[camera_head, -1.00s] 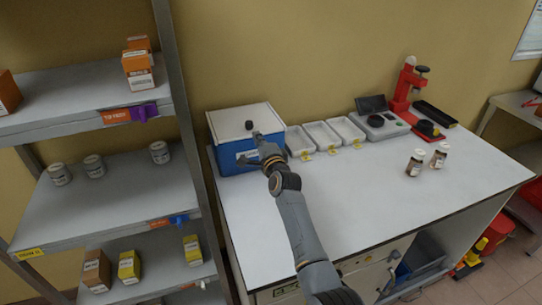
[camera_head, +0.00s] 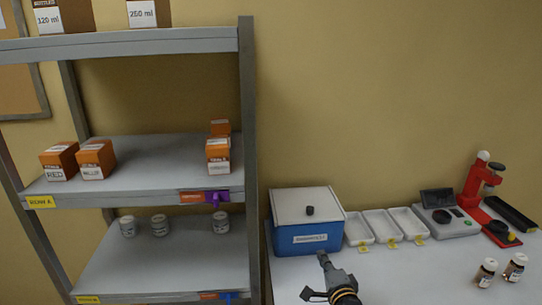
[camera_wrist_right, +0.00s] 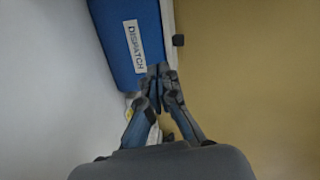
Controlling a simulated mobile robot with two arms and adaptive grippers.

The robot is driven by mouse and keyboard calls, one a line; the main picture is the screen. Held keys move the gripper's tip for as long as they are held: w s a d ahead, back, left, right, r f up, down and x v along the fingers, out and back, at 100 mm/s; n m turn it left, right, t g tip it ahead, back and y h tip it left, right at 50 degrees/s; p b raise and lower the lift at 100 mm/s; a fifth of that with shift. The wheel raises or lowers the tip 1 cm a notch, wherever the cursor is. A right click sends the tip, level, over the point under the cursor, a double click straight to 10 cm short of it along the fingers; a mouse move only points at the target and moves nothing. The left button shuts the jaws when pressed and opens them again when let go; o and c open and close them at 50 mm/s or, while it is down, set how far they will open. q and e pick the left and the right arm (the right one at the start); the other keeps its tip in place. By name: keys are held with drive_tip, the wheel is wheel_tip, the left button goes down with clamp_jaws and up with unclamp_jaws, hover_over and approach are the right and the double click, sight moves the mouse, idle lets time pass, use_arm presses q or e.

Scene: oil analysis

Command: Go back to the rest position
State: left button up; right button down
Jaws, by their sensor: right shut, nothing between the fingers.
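My right gripper (camera_head: 322,275) is at the bottom of the head view, over the white table (camera_head: 405,272) and in front of the blue box (camera_head: 302,238) with the white lid. In the right wrist view its fingers (camera_wrist_right: 160,82) are together with nothing between them. The blue box (camera_wrist_right: 118,45) lies beyond the fingertips there, with its "DISPATCH" label showing. I cannot tell whether the fingertips touch it. My left gripper is not in view.
White trays (camera_head: 383,227) and a grey instrument (camera_head: 445,220) line the back of the table. A red device (camera_head: 479,190) stands at the right, with two small jars (camera_head: 487,272) in front. A shelf rack (camera_head: 247,150) with boxes and jars stands left.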

drive_tip(key=s+f+n+g, duration=0.2)
drive_tip(key=s+f+n, duration=0.1)
drive_tip(key=s, duration=0.3)
drive_tip(key=s+f+n+g, duration=0.2)
drive_tip(key=s+n, duration=0.2)
drive_tip(key=s, duration=0.3)
drive_tip(key=s+f+n+g, duration=0.3)
drive_tip(key=s, duration=0.3)
drive_tip(key=shift+s+a+f+y, duration=0.35)
drive_tip(key=shift+y, duration=0.05)
drive_tip(key=s+d+n+g+h, duration=0.25)
drive_tip(key=s+n+g, duration=0.4)
drive_tip(key=s, duration=1.45)
wheel_tip(320, 180, down, 29)
drive_tip(key=b, duration=0.4)
drive_tip(key=s+d+f+n+g+b, duration=0.1)
drive_tip(key=s+d+f+g+b, duration=0.1)
drive_tip(key=s+f, duration=1.5)
wheel_tip(320, 180, down, 3)
drive_tip(key=shift+s+d+r+b, duration=0.2)
drive_tip(key=shift+s+d+b, duration=0.1)
drive_tip(key=shift+d, duration=0.2)
